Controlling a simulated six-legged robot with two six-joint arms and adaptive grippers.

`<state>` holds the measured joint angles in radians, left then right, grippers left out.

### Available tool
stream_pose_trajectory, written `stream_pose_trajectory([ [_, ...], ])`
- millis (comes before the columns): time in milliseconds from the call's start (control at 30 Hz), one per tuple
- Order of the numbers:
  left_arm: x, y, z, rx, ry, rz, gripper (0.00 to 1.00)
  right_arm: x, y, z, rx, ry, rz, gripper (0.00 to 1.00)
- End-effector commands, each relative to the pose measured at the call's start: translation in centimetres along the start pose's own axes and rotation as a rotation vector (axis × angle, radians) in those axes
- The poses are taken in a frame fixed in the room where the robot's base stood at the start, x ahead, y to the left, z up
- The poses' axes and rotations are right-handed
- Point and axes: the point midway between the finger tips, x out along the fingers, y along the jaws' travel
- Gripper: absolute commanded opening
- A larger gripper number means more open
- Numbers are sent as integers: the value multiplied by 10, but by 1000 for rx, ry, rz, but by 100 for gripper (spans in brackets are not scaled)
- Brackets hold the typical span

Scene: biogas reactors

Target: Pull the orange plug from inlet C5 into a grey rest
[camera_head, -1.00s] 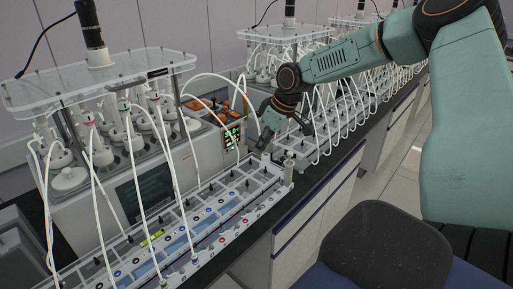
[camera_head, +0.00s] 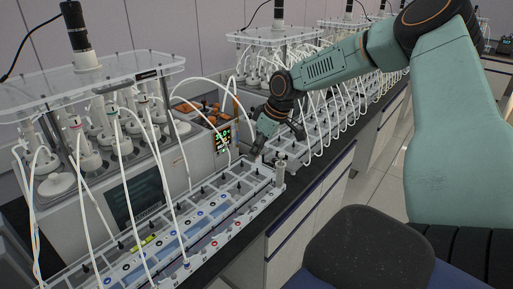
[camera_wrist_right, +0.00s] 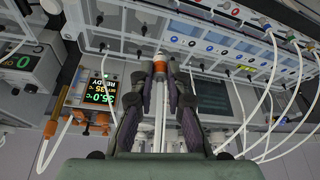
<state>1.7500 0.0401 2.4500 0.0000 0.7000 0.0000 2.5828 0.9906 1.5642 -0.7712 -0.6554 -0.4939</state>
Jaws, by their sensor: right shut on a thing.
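My right gripper (camera_head: 257,150) is over the far right end of the grey inlet panel (camera_head: 232,225) in the head view. In the right wrist view its fingers (camera_wrist_right: 161,80) are closed around the orange plug (camera_wrist_right: 161,62), which has a pale tip section and a white line running back between the fingers. The plug's front end lies close to the panel edge; I cannot tell whether it still sits in an inlet. Inlet C5's label is not readable, and I cannot tell which part is the grey rest. My left gripper is out of view.
White tubes arch from the reactor (camera_head: 95,95) to the panel. A controller with a lit display (camera_head: 222,138) stands behind my right gripper. More tubes and panels line the bench to the right.

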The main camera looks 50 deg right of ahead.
Motion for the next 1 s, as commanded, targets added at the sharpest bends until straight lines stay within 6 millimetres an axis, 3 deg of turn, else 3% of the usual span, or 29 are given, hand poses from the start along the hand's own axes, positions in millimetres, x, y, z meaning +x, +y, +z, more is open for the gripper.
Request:
stream_pose_trajectory([
  [1000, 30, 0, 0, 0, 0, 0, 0, 50, 0, 21, 0, 0, 0, 1],
])
